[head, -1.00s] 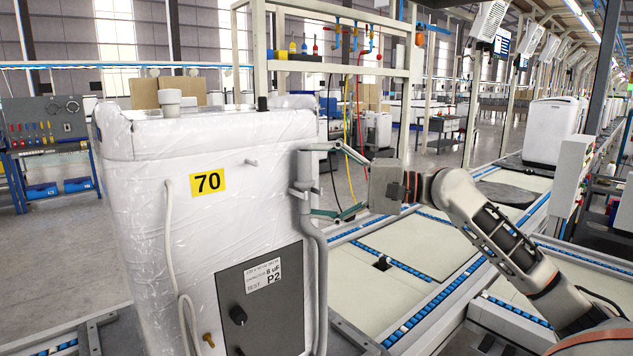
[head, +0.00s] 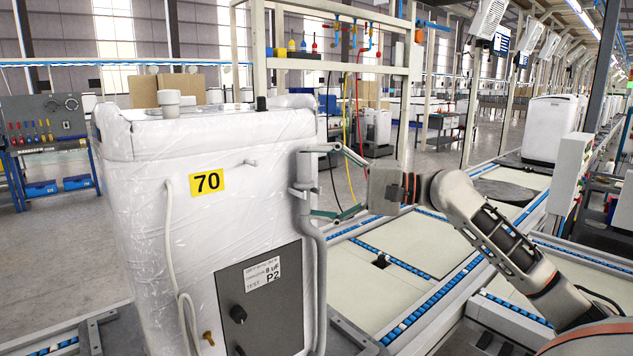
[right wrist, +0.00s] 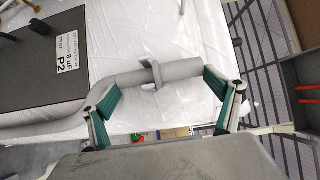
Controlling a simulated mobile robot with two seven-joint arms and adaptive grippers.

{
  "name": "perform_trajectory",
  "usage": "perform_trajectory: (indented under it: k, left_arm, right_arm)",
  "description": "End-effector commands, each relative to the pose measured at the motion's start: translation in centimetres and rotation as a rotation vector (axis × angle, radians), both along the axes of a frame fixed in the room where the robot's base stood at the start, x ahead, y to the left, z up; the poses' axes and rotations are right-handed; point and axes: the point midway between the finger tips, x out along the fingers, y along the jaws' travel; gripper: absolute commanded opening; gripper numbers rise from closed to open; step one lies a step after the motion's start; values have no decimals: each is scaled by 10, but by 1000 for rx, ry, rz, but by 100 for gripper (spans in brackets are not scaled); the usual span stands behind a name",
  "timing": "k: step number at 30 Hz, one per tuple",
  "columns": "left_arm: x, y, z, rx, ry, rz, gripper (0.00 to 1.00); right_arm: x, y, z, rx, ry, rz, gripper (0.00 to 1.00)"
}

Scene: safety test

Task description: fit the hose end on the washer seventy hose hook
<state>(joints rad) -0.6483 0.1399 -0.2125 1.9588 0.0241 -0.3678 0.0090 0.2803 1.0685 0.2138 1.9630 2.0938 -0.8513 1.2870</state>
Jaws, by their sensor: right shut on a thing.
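The washer (head: 140,240) is wrapped in clear film and carries a yellow 70 label (head: 207,181). A grey hose (head: 321,270) runs up its right edge to the hose end (head: 306,168). The grey hose hook (head: 298,190) is at that edge, and in the right wrist view the hook (right wrist: 158,76) sits across the hose end (right wrist: 182,69). The hose looks seated in it; how deep I cannot tell. My right gripper (head: 318,181) is shut on the hose end, its fingers spanning it lengthwise, above and below the hook. My left gripper is not in view.
A thin white hose (head: 171,250) hangs on the washer's front beside a dark panel (head: 262,305). Roller conveyors (head: 430,262) lie to the right. A frame with yellow and red hanging lines (head: 347,130) stands behind.

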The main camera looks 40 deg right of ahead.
Motion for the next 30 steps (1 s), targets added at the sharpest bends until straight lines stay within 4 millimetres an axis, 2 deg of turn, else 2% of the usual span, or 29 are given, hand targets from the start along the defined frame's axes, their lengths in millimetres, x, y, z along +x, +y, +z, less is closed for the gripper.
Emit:
perform_trajectory:
  k: [14,15,16,26,30]
  left_arm:
    - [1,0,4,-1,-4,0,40]
    - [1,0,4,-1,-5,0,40]
    - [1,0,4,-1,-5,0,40]
    - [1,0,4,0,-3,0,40]
    - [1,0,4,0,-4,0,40]
  right_arm:
    - [0,0,-2,1,-1,0,69]
    - [0,0,-2,1,-1,0,95]
    - [0,0,-2,1,-1,0,100]
    - [-1,-1,-2,0,0,0,100]
    - [-8,-7,-3,2,3,0,100]
